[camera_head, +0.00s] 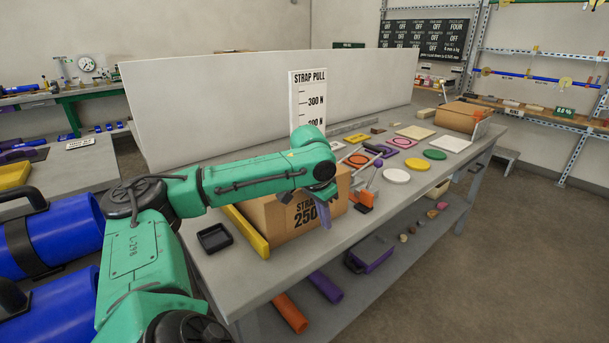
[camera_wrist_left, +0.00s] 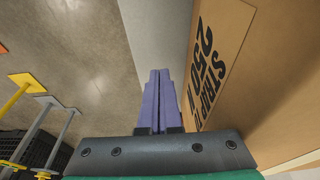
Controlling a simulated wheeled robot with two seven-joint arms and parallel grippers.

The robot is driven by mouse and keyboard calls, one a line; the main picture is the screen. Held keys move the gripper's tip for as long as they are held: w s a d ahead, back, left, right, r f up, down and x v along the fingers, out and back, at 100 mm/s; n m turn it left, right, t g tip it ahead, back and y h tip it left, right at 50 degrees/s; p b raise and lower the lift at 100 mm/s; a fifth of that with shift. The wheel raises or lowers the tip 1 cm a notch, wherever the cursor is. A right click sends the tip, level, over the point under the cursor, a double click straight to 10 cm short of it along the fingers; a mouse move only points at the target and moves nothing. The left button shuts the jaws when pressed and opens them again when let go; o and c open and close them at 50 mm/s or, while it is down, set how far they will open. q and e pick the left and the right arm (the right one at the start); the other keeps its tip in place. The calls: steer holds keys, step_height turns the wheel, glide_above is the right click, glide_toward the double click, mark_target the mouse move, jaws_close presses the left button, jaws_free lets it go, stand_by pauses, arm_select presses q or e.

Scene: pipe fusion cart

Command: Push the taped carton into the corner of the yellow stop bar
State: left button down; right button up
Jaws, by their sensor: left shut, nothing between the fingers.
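The brown carton (camera_head: 268,222) stands on the grey workbench, its printed label facing the front edge. It fills the right of the left wrist view (camera_wrist_left: 265,85). The yellow stop bar (camera_head: 246,232) runs along the carton's left side; my arm and the carton hide its corner, and I cannot tell whether they touch. My left gripper (camera_head: 323,217) points down at the carton's front face, its purple fingers (camera_wrist_left: 157,100) shut with nothing between them. Whether the fingers touch the carton is unclear. My right gripper is out of view.
A black tray (camera_head: 214,238) lies left of the stop bar. A white strap-pull gauge board (camera_head: 308,98) stands behind the carton. An orange block (camera_head: 366,200) and metal bracket are close on the right; discs and plates lie beyond. The bench's front edge is near.

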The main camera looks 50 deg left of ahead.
arm_select(q)
steer(key=shift+a, duration=1)
steer(key=shift+r, duration=0.1)
steer(key=shift+d+p, duration=0.9)
steer(key=shift+d, duration=0.6)
steer(key=shift+d+p, duration=0.3)
steer(key=shift+d, duration=0.1)
steer(key=w+p+v, duration=0.2)
steer(key=p+v, duration=0.9)
steer(key=p, duration=0.2)
steer(key=shift+w+r+p, duration=0.3)
steer(key=shift+w+r, duration=0.1)
steer(key=shift+r, duration=0.15)
